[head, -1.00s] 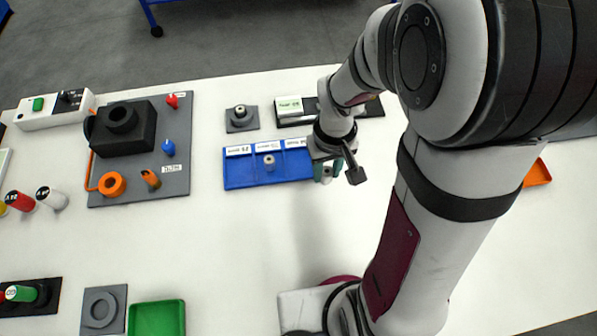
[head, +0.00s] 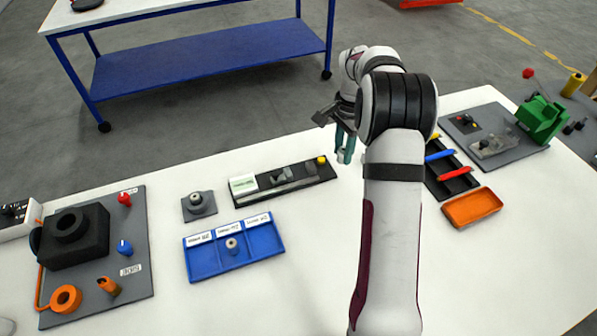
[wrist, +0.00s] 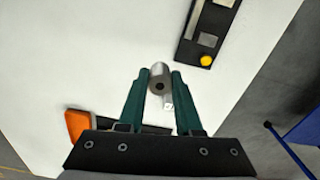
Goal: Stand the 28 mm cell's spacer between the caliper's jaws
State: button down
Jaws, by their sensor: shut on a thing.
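My gripper (head: 345,155) is shut on a grey cylindrical spacer (wrist: 160,75), held between the green fingertips in the wrist view; its end hole shows, along with a small pale label I cannot read. The gripper is up above the table, to the right of the caliper (head: 326,174). The caliper has a dark base, a white display with green figures, grey jaws and a yellow knob at its right end. Its knob end also shows at the top right of the wrist view (wrist: 190,52). Whether the jaws are empty is too small to tell.
A blue tray (head: 205,268) with three labelled compartments holds one spacer (head: 232,245) in the middle. A grey fixture (head: 197,213) stands left of the caliper. An orange tray (head: 472,207) and a dark tray with coloured pieces lie right of my arm. White table is clear around the caliper.

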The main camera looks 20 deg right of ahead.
send_over(300, 174)
notch_tip(300, 174, down, 7)
jog(key=shift+a+f, duration=0.1)
jog(key=shift+f, duration=1.85)
jog(key=shift+f, duration=0.1)
jog(key=c, duration=0.6)
grip_release()
